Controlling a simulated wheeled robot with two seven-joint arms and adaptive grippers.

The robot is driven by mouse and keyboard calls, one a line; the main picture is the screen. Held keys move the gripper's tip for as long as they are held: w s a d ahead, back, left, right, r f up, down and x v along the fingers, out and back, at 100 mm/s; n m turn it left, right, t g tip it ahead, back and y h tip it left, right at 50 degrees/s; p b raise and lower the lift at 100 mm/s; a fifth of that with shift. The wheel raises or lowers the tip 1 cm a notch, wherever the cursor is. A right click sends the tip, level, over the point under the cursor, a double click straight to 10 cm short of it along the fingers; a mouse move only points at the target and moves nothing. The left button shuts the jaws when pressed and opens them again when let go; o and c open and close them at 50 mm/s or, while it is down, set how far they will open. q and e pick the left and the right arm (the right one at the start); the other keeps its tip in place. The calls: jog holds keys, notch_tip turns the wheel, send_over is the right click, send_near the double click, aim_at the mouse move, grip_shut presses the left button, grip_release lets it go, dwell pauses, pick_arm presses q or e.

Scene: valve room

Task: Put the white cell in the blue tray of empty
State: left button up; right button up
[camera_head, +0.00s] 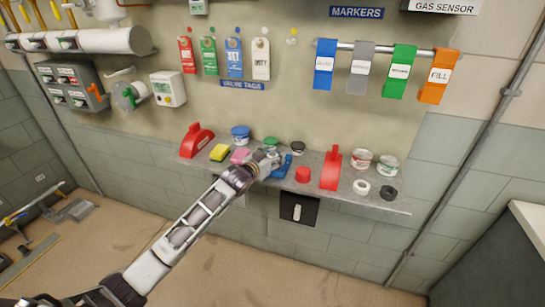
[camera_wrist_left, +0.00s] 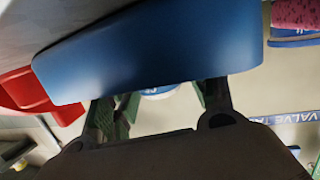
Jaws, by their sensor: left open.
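My left gripper (camera_head: 270,162) is over the wall shelf, its arm coming in from the lower left. In the left wrist view its two fingers (camera_wrist_left: 160,108) are apart. A smooth blue object (camera_head: 282,167) is right at the gripper; it fills much of the left wrist view (camera_wrist_left: 150,55) and hides part of the fingers. Whether they touch it I cannot tell. A small white piece (camera_head: 297,212) shows on a black box below the shelf; I cannot tell whether it is the white cell. I cannot make out a blue tray marked empty. My right gripper is out of view.
The shelf (camera_head: 225,167) also holds red wedge-like items (camera_head: 330,168), a yellow block (camera_head: 220,152), a pink block (camera_head: 240,155), a red cap (camera_head: 302,174), tins (camera_head: 361,159) and tape rolls (camera_head: 361,187). Valve tags (camera_head: 234,57) and coloured markers (camera_head: 399,70) hang above.

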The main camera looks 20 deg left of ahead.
aim_at(270, 157)
pick_arm(q)
jog(key=shift+r, duration=0.15)
jog(key=shift+s+a, duration=0.1)
jog(key=shift+s, duration=0.45)
jog(key=shift+v, duration=3.1)
jog(key=v, duration=0.4)
jog(key=shift+s+a+r+b, duration=0.1)
jog(key=shift+s+b, duration=0.2)
jog(key=shift+s, duration=0.05)
pick_arm(e)
jog(key=shift+w+d+f, duration=0.25)
jog(key=shift+w+d, duration=0.1)
jog(key=shift+w, duration=0.35)
jog(key=shift+w+a, duration=0.1)
jog(key=shift+a, duration=0.05)
